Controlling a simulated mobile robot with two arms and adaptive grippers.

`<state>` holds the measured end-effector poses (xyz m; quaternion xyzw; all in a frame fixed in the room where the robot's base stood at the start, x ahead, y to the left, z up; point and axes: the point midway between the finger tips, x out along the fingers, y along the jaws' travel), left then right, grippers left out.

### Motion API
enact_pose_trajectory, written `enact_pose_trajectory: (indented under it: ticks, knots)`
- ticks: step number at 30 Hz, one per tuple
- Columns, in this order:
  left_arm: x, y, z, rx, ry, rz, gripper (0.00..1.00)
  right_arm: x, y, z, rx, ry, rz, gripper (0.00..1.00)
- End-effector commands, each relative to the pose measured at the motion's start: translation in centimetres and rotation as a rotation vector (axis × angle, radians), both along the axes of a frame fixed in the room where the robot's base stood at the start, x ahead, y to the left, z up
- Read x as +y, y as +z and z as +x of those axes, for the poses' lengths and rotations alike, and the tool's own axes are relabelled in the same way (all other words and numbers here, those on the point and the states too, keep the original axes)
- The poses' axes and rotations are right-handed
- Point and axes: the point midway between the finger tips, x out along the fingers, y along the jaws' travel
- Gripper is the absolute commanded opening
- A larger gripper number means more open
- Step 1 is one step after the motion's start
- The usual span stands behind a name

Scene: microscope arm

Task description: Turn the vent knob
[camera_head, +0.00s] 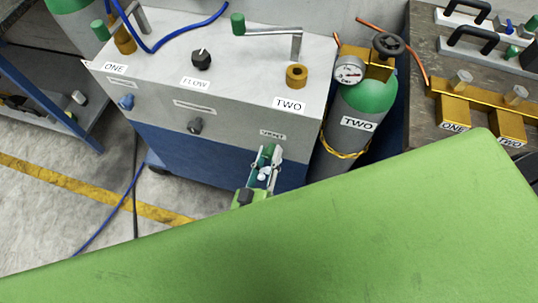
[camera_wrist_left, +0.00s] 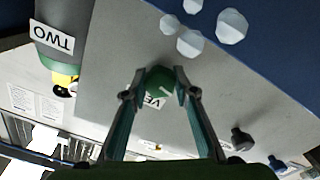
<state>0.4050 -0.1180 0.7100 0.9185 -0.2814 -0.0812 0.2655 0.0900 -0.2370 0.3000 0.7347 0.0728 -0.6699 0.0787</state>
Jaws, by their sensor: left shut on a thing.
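The vent knob (camera_wrist_left: 160,80) is a round green knob with a pale mark on the front of the grey and blue cabinet. My left gripper (camera_wrist_left: 163,76) is shut on it, one fingertip on each side. Its label (camera_wrist_left: 154,102) is partly hidden behind the knob in the wrist view. In the head view the VENT label (camera_head: 272,134) shows just above my left gripper (camera_head: 267,153), at the cabinet's right front. There the knob is hard to tell from the fingers. My right gripper is not in view.
The cabinet top (camera_head: 240,75) carries a FLOW knob (camera_head: 201,58) and a green-ended crank handle (camera_head: 262,27). A green-topped cylinder labelled TWO (camera_head: 359,118) stands close to its right. Several white pieces, one a faceted piece (camera_wrist_left: 190,43), show near the gripper. My green arm covers the lower head view.

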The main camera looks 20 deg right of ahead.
Motion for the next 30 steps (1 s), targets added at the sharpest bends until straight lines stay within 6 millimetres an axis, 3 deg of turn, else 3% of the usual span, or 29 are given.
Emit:
enact_pose_trajectory:
  ticks: [12,27,28,30]
  knots:
    - [0.00,-0.13,-0.05,0.098,-0.001,-0.140,0.05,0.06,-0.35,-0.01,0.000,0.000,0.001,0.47]
    - [0.00,-0.12,-0.06,0.108,-0.001,-0.155,0.05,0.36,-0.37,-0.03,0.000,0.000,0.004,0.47]
    - [0.01,-0.11,-0.06,0.108,-0.001,-0.155,0.29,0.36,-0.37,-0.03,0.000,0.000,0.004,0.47]
    - [0.01,-0.11,-0.06,0.108,0.000,-0.155,0.43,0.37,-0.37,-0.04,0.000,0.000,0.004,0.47]
